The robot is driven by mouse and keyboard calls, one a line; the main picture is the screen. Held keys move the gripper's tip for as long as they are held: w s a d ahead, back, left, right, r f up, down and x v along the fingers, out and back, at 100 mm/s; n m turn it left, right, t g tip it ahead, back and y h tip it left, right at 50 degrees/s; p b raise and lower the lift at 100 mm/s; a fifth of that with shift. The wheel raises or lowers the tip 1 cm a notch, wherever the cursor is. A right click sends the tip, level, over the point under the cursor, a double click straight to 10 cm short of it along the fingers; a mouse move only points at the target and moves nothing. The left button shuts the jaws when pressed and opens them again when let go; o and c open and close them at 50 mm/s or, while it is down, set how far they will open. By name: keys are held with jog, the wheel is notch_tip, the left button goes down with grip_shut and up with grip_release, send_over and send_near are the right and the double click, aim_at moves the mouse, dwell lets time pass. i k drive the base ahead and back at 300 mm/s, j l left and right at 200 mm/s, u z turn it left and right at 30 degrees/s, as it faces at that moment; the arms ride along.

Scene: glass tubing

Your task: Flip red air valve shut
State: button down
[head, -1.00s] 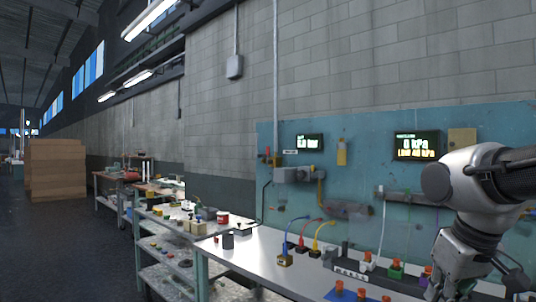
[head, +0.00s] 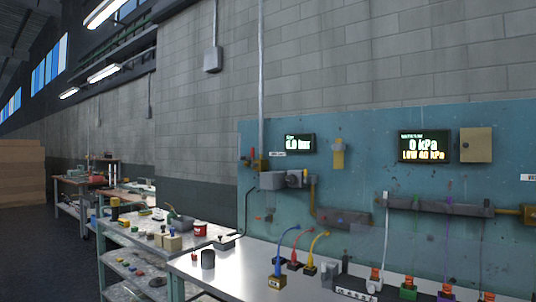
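A small valve fitting with red and yellow parts (head: 254,162) is at the left edge of the blue wall panel (head: 370,150), above a grey box-shaped unit (head: 272,181). It is too small to tell how its handle is turned. A small display (head: 299,144) to its right shows a reading in bar, perhaps 6.0. My gripper is not in view now.
A larger display (head: 424,146) reads 0 kPa, LOW 40 kPa. Cluttered shelved carts (head: 140,240) stand left; dark floor (head: 50,250) is open beyond.

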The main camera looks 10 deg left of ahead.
aim_at(253, 165)
jog(key=i+j+z, duration=0.1)
jog(key=j, duration=0.25)
jog(key=i+j+z, duration=0.1)
jog(key=j, duration=0.25)
jog(key=i+j+z, duration=0.1)
jog(key=j, duration=0.3)
jog(key=i+j+z, duration=0.1)
jog(key=i+j, duration=0.15)
jog(key=j, duration=0.15)
jog(key=i+j, duration=0.15)
jog(key=j, duration=0.3)
jog(key=i+j, duration=0.1)
jog(key=j, duration=0.4)
jog(key=i+j, duration=0.15)
jog(key=j, duration=0.3)
jog(key=i+j+z, duration=0.1)
jog(key=j, duration=0.4)
jog(key=i+j, duration=0.15)
jog(key=j, duration=0.3)
jog(key=i+j, duration=0.1)
jog(key=j, duration=0.4)
